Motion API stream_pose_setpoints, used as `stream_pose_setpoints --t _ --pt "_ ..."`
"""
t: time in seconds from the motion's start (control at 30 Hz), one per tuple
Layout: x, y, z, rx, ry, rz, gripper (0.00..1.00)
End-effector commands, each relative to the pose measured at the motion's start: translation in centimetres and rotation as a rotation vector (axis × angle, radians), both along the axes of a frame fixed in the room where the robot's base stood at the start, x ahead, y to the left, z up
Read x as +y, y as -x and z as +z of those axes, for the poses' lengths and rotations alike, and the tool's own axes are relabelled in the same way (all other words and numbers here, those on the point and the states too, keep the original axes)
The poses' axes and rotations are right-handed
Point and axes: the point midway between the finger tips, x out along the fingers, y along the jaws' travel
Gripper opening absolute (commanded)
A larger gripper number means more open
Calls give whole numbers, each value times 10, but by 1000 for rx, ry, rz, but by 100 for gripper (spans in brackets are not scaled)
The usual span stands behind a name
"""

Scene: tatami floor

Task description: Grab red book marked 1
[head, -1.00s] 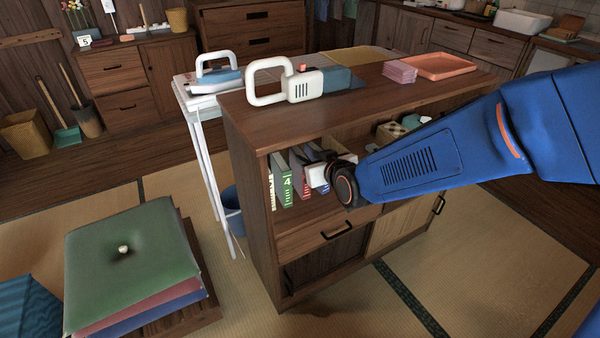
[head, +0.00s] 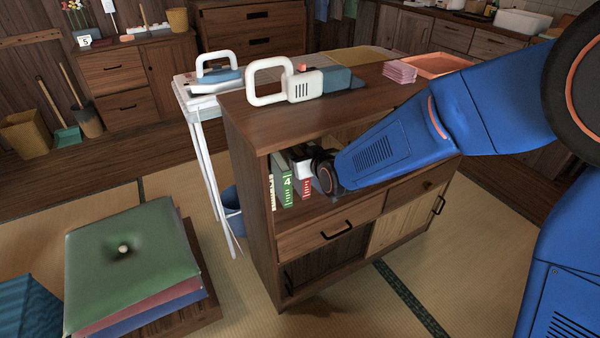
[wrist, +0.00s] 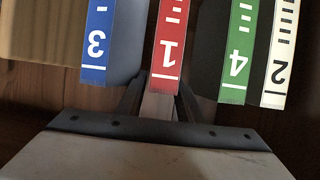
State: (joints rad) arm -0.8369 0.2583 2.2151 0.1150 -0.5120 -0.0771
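The red book (wrist: 170,40) marked 1 stands in a row of books, its label upside down in the wrist view. In the head view, its red spine (head: 307,187) shows beside my gripper (head: 322,172), inside the cabinet's open shelf. In the wrist view, the dark fingers of my gripper (wrist: 161,98) lie on either side of the red book, close to it. Whether they press on it I cannot tell. The blue book (wrist: 97,40) marked 3 is left of it. The green book (wrist: 238,50) marked 4 and the white book (wrist: 281,55) marked 2 are right of it.
The wooden cabinet (head: 245,190) encloses the shelf with its side wall and top. A white-handled tool (head: 290,85), pink stacked items (head: 400,72) and an orange tray (head: 440,65) are on top. Cushions (head: 130,250) lie at the left; tatami in front is clear.

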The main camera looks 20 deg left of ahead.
Motion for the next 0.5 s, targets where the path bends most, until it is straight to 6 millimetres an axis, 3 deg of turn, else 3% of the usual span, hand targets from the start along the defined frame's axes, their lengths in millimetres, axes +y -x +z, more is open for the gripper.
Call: stream_pose_setpoints --t 0.13,0.27,0.5 --pt "0 0 0 0 0 0 30" --pt "0 0 0 0 0 0 0" --pt "0 0 1 -1 -1 0 0"
